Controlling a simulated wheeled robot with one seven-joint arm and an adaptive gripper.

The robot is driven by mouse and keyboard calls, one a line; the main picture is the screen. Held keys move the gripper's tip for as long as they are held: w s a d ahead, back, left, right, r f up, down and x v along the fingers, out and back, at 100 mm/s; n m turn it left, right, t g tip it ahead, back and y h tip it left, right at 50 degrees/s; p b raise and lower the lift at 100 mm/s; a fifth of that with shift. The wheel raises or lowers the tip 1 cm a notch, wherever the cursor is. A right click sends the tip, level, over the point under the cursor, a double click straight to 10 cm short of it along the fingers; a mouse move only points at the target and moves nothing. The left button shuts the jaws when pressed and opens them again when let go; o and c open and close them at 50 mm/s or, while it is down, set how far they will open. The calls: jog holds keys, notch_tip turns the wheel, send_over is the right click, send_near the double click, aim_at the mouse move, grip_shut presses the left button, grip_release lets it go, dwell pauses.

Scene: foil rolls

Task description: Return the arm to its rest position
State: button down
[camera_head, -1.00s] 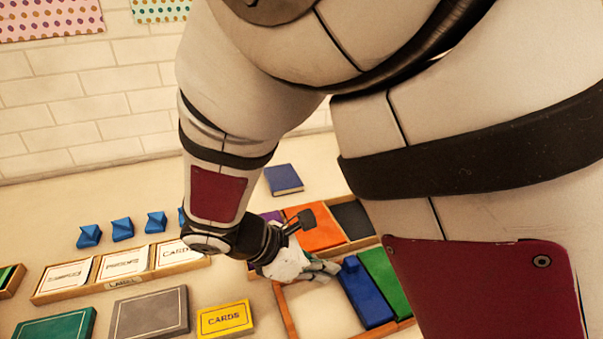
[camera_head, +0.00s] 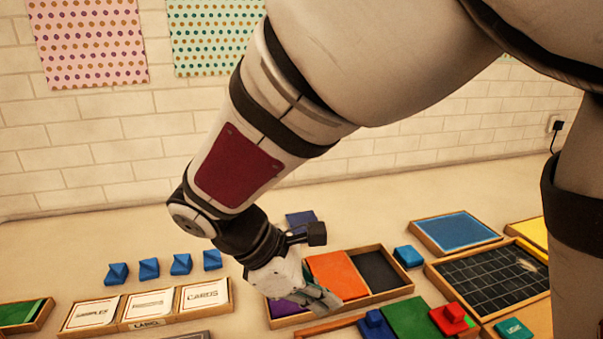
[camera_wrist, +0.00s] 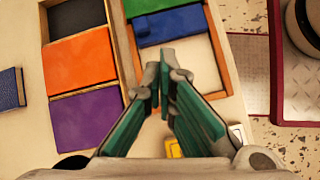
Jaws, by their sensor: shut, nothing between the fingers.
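My gripper (camera_head: 328,303) is at the end of my arm, in front of a wooden tray in the head view. In the wrist view its green-padded fingers (camera_wrist: 160,78) are shut, with nothing between the tips. They hang above a second wooden tray, which has a bare pale section (camera_wrist: 198,58). Beside that section lie a blue block (camera_wrist: 170,27) and a green panel (camera_wrist: 172,7). The head view shows the green panel (camera_head: 408,316) and blue block (camera_head: 374,328) too. No foil roll can be made out.
The first tray holds purple (camera_wrist: 85,122), orange (camera_wrist: 80,62) and black (camera_wrist: 77,17) panels. Blue blocks (camera_head: 149,268) stand in a row at the left, behind a card tray (camera_head: 150,321). A chalkboard-like grid tray (camera_head: 490,285) is at the right. A white brick wall (camera_head: 80,170) stands behind.

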jog(key=s+d+r+m+t+y+p, duration=0.1)
jog(key=s+d+r+m+y, duration=0.2)
jog(key=s+d+r+m, duration=0.2)
jog(key=s+d+r+m+t+y+p, duration=0.2)
jog(key=s+d+r+m+y, duration=0.2)
jog(key=s+d+m, duration=0.5)
notch_tip(320, 180, up, 2)
jog(key=d+m, duration=0.2)
jog(key=m, duration=0.2)
jog(key=shift+s+r, duration=0.2)
jog(key=shift+s, duration=0.2)
